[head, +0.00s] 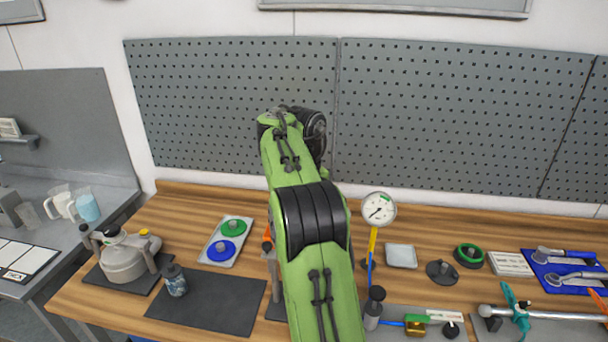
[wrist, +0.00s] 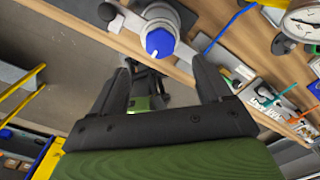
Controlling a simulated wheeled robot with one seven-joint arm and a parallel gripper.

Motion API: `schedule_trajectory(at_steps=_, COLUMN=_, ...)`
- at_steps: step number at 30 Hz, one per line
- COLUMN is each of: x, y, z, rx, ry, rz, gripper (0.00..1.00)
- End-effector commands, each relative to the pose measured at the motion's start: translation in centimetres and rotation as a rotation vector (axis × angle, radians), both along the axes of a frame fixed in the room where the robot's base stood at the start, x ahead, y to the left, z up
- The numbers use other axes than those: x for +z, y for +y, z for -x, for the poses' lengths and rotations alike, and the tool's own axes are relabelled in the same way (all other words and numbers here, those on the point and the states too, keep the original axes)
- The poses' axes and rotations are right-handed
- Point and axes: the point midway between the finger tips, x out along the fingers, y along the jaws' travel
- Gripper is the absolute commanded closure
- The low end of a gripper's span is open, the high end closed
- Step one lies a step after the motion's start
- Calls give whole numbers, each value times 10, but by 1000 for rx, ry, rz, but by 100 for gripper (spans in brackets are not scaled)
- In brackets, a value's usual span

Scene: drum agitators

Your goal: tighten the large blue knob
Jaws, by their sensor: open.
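In the wrist view, a blue knob (wrist: 159,42) with a white mark sits on a round grey metal fitting (wrist: 165,18) at the wooden bench's edge. My gripper (wrist: 161,66) is open and empty. Its two dark fingers spread on either side of the knob's line, and the knob appears beyond the fingertips, apart from them. In the head view, my green arm covers the middle of the bench and hides this knob and my gripper. A flat blue disc (head: 222,251) lies beside a green disc (head: 233,228) on a pale tray.
A dial gauge (head: 379,209) stands on a thin post right of my arm; it also shows in the wrist view (wrist: 302,20). A metal vessel (head: 123,258), a small jar (head: 175,280) and a dark mat (head: 210,304) lie left. Several tools crowd the bench's right side.

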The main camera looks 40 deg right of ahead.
Motion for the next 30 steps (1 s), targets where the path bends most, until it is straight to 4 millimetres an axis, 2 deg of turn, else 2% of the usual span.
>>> schedule_trajectory(at_steps=1, x=23, y=0, z=-1, rx=1, ry=0, rz=3, gripper=22)
schedule_trajectory(at_steps=3, x=40, y=0, z=0, rx=0, ry=-1, rz=2, gripper=22)
schedule_trajectory(at_steps=9, x=70, y=0, z=0, rx=-1, ry=-1, rz=1, gripper=22)
schedule_trajectory(at_steps=27, x=71, y=0, z=0, rx=0, ry=0, rz=0, gripper=22)
schedule_trajectory(at_steps=30, x=77, y=7, z=4, rx=85, ry=-2, rz=12, gripper=22)
